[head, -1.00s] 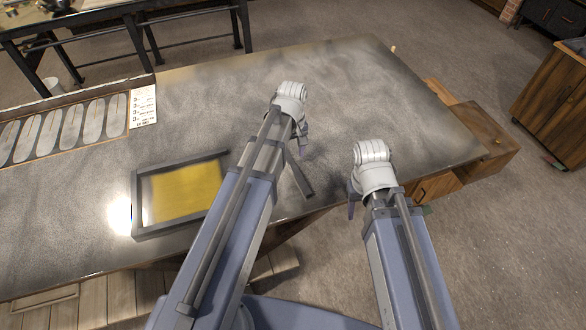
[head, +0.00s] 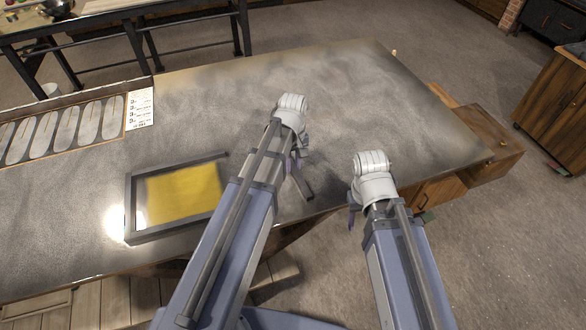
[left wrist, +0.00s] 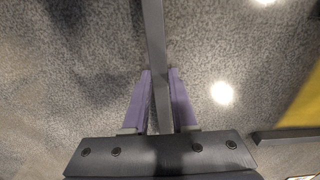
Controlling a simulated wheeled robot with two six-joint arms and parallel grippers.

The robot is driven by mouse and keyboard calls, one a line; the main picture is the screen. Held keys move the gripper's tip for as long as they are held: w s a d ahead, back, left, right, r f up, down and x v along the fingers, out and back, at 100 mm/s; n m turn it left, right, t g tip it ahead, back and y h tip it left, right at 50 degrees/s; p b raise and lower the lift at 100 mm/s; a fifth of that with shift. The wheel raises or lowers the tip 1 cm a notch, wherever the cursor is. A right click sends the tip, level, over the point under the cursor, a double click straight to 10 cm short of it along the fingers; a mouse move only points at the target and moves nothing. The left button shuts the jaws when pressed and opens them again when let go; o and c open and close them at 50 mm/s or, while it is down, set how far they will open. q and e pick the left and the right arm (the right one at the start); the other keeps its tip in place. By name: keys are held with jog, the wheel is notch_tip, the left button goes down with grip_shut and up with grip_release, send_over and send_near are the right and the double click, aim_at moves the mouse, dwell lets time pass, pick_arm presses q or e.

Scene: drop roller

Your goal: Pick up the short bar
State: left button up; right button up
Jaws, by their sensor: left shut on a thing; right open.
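The short bar (head: 302,187) is a dark grey straight bar. In the head view its near end sticks out from under my left arm, over the grey table (head: 345,105). My left gripper (head: 298,158) is mostly hidden behind its own wrist there. In the left wrist view the bar (left wrist: 154,40) runs up the middle, and the purple fingers of the left gripper (left wrist: 159,85) are closed on it from both sides. Whether the bar touches the table is not clear. My right gripper (head: 352,208) is partly hidden by its wrist, empty, near the table's front edge.
A dark frame (head: 131,205) with a yellow panel (head: 180,195) lies left of my left arm; one side of it has no bar. The table's back and right are clear.

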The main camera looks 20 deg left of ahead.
aim_at(293, 166)
pick_arm(q)
grip_shut()
dwell(0.8)
jog(key=shift+r, duration=0.1)
notch_tip(293, 166, up, 10)
jog(key=p, duration=1)
